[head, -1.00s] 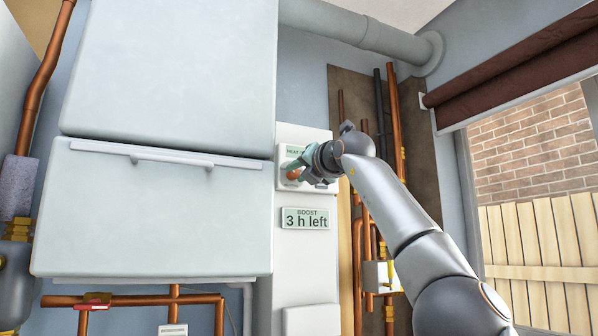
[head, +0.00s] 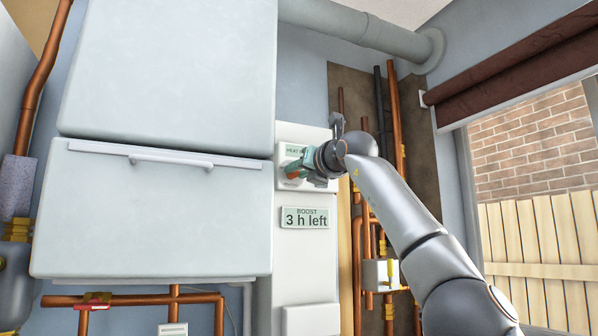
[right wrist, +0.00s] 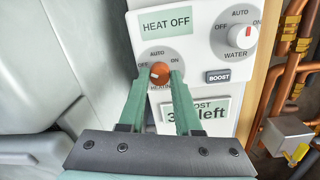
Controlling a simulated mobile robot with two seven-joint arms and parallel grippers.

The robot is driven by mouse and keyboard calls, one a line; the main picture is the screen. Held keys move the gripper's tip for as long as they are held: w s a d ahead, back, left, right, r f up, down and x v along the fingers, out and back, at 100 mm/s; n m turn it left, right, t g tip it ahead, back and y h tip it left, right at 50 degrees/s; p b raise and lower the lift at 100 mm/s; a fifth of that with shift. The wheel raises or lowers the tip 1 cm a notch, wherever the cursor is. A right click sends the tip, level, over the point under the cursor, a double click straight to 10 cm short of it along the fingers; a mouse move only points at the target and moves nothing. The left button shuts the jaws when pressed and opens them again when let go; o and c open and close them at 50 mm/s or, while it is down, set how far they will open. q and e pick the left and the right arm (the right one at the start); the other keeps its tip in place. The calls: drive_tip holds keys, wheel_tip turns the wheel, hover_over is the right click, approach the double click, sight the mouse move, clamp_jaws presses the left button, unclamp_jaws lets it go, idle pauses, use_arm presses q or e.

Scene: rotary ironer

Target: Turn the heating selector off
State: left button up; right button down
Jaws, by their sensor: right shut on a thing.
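A pale mark shows on the knob's left side, toward OFF. The green display (right wrist: 166,22) above it reads HEAT OFF. My right gripper (right wrist: 160,76) has its green fingers on both sides of the knob, shut on it. In the head view, the right gripper (head: 292,169) covers most of the selector. My left gripper is not in view.
The water knob (right wrist: 242,36) and BOOST button (right wrist: 217,76) sit right of the selector. A display (head: 306,218) below reads BOOST 3 h left. The large ironer cabinet (head: 150,220) stands close on the left. Copper pipes (head: 397,130) run on the right.

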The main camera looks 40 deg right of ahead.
drive_tip(key=c, duration=0.6)
unclamp_jaws()
drive_tip(key=shift+s+a+f+b, duration=0.1)
drive_tip(key=shift+s+f+b, duration=0.05)
drive_tip(key=shift+s+b, duration=0.35)
use_arm(q)
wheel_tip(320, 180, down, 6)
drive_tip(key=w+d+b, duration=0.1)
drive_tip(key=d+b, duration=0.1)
drive_tip(key=b, duration=0.4)
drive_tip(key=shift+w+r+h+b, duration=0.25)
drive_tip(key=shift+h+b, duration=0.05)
drive_tip(key=shift+b, duration=0.05)
use_arm(e)
drive_tip(key=v, duration=1.1)
drive_tip(key=shift+s, duration=0.25)
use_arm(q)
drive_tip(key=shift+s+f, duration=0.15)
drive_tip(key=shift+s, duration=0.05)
